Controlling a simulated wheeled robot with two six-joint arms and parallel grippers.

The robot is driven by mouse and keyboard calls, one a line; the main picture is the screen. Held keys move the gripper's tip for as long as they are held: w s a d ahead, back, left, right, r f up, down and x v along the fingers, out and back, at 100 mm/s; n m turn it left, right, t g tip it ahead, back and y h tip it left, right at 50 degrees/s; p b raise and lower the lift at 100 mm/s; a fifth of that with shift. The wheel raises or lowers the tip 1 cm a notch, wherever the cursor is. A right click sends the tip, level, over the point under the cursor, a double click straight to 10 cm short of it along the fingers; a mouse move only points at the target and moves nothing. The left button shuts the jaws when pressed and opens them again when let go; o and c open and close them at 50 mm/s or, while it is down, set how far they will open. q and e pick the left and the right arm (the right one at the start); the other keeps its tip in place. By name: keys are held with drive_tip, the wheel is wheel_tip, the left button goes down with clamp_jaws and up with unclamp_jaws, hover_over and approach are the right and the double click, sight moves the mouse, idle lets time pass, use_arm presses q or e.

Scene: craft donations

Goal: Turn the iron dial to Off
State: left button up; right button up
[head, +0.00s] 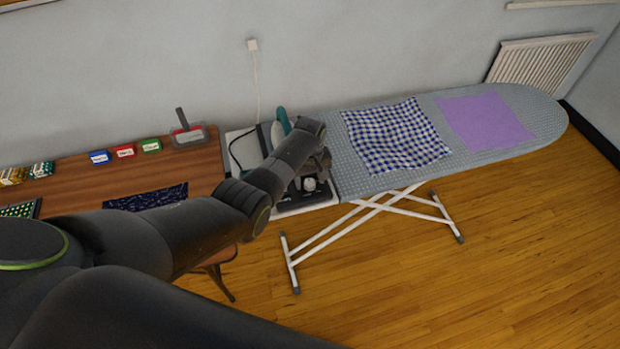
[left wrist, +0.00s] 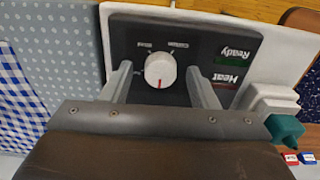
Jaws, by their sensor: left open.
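The iron dial (left wrist: 160,70) is a round white knob with a red mark on a dark control panel (left wrist: 200,42). In the left wrist view the red mark points down, toward my gripper; the labels near the knob's far side are upside down and hard to read. The dial also shows in the head view (head: 309,184), on the station at the ironing board's left end. My left gripper (left wrist: 158,78) is open, one finger on each side of the dial, with gaps visible; I cannot tell its height. My right gripper is not in view.
The ironing board (head: 470,150) carries a blue checked cloth (head: 395,135) and a purple cloth (head: 486,120). The iron's teal part (head: 283,120) stands behind my wrist. Green "Ready" (left wrist: 236,52) and red "Heat" (left wrist: 229,78) labels sit beside the dial. A wooden table (head: 90,180) is at left.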

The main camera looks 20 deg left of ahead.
sight(310, 181)
use_arm(q)
drive_tip(key=shift+r, duration=0.8)
wheel_tip(310, 181, up, 16)
drive_tip(key=b, duration=0.1)
drive_tip(key=shift+b, duration=0.3)
drive_tip(key=shift+f, duration=0.15)
